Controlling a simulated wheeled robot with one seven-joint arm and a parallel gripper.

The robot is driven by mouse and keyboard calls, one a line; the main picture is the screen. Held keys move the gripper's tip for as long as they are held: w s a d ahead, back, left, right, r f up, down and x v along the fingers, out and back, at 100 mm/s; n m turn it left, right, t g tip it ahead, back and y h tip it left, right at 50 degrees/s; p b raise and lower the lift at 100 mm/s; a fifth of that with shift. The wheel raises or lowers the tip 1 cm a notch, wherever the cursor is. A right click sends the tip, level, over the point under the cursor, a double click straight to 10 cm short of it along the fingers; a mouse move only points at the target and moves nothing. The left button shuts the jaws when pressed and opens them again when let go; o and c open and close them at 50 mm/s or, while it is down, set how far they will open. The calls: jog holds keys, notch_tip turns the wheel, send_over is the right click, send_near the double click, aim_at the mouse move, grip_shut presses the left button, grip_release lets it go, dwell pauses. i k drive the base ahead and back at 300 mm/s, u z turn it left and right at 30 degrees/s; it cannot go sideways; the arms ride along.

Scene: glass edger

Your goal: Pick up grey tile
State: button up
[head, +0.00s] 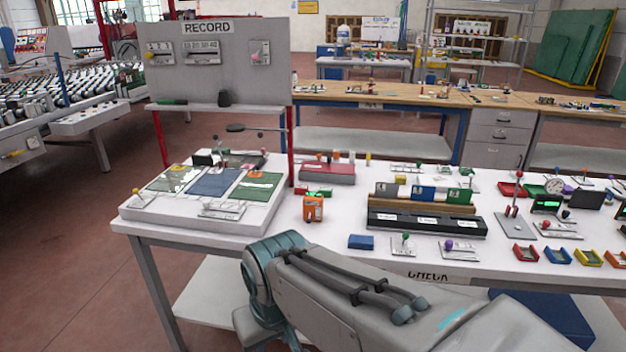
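I cannot make out for sure which piece is the grey tile. A wooden rack (420,208) on the white table holds a row of upright tiles: a dark or greyish one at the left (386,190), a blue one (424,193) and a green one (456,196). A black tray (426,226) with white labels lies in front of the rack. My arm crosses the lower middle in front of the table. My gripper is not in view.
A raised white panel (205,214) with coloured mats is at the table's left, below the grey RECORD board (219,60). An orange device (313,207), a blue block (361,242) and small coloured bins (556,256) stand around the rack. Red posts rise behind the panel.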

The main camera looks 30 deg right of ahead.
aim_at(383, 190)
jog(key=z, duration=0.15)
jog(key=i, duration=0.9)
jog(key=z, duration=1.25)
jog(key=i, duration=0.6)
jog(key=z, duration=0.6)
